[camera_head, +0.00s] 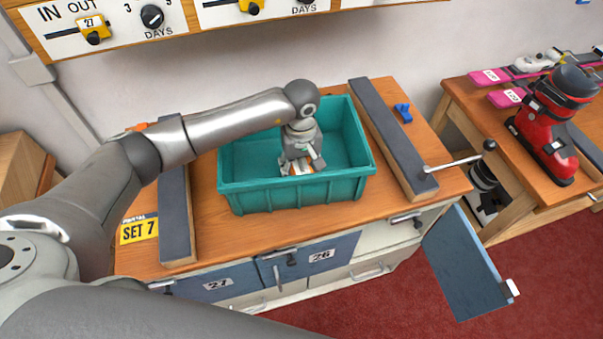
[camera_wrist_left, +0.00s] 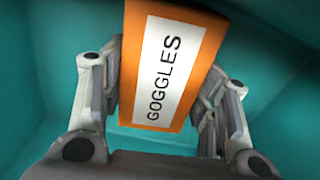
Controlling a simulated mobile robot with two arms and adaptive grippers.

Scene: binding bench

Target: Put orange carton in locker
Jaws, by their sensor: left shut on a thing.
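The orange carton (camera_wrist_left: 208,30) has a white label reading GOGGLES and fills the middle of the left wrist view. My left gripper (camera_head: 301,163) reaches down into a teal bin (camera_head: 300,190) on the bench. In the left wrist view its two fingers (camera_wrist_left: 162,85) are shut on the carton's sides. In the head view only small orange and white patches show at the fingers. Blue locker doors numbered 27 (camera_head: 218,284) and 26 (camera_head: 320,256) are closed in the bench front. A blue door (camera_head: 465,265) stands swung open at the right end; its locker's inside is hidden. My right gripper is out of view.
Dark-topped rails (camera_head: 390,135) and (camera_head: 175,215) flank the bin. A lever with a black knob (camera_head: 489,146) sticks out on the right. A yellow SET 7 sign (camera_head: 139,229) lies at left. A red ski boot (camera_head: 552,120) stands on a side table.

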